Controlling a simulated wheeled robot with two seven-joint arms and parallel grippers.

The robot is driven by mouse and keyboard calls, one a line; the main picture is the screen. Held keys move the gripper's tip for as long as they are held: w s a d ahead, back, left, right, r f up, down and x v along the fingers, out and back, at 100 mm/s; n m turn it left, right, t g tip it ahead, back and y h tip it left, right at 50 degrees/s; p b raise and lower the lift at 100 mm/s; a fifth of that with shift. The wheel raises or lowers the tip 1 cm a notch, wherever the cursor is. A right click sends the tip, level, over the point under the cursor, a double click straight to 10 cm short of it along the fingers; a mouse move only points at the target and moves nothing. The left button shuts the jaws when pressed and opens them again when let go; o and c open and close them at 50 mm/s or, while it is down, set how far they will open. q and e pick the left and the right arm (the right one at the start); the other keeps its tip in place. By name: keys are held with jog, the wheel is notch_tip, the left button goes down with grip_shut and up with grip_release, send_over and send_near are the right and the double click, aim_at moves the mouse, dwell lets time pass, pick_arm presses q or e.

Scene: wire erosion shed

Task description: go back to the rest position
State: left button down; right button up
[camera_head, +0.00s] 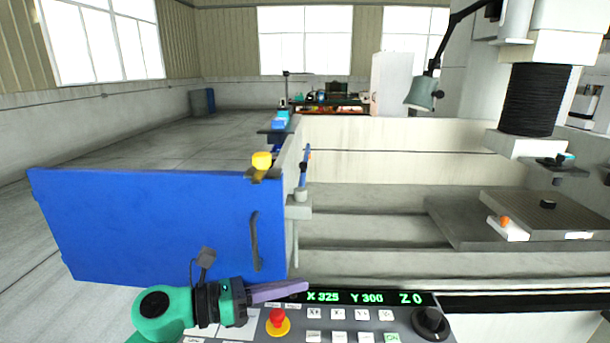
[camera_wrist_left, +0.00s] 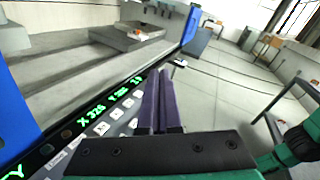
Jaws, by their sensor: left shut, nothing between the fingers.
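My left gripper (camera_head: 300,288) shows at the bottom of the head view, its green wrist coming from the lower left and its purple fingers pointing right. It is over the left end of the control panel (camera_head: 365,316), near the lit readout; whether it touches cannot be told. In the left wrist view the two purple fingers of the left gripper (camera_wrist_left: 160,78) lie side by side, shut with nothing between them. My right gripper is in neither view.
The panel has a red emergency button (camera_head: 278,319) and a black knob (camera_head: 430,322). A blue door (camera_head: 150,225) with a dark handle stands behind my left gripper. The machine's tank with a grey plate (camera_head: 460,225) is at right. Open floor (camera_head: 130,150) lies left.

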pick_arm(q)
jog(key=w+a+r+n+t+y, duration=0.1)
jog(key=w+a+n+t+y, duration=0.3)
jog(key=n+t, duration=0.55)
jog(key=w+a+r+n+t+y, duration=0.1)
jog(key=w+a+n+t+y, duration=0.45)
jog(key=n, duration=0.85)
jog(key=s+a+f+n+g+y, duration=0.6)
jog(key=a+f+n+y, duration=0.1)
jog(key=a+f+n, duration=0.4)
jog(key=s+f+n+g, duration=1.05)
jog(key=s+f, duration=0.65)
jog(key=s, duration=0.2)
jog(key=s+f+m+g, duration=0.1)
jog(key=s+f, duration=0.1)
jog(key=f, duration=1.1)
jog(key=s+f+g, duration=0.1)
jog(key=s+f, duration=0.1)
jog(key=f, duration=1)
jog(key=s+a+f+g, duration=0.1)
jog(key=s+a+f, duration=0.2)
jog(key=s+f, duration=0.9)
jog(key=s, duration=0.3)
jog(key=shift+s+f, duration=0.3)
jog(key=shift+s, duration=0.05)
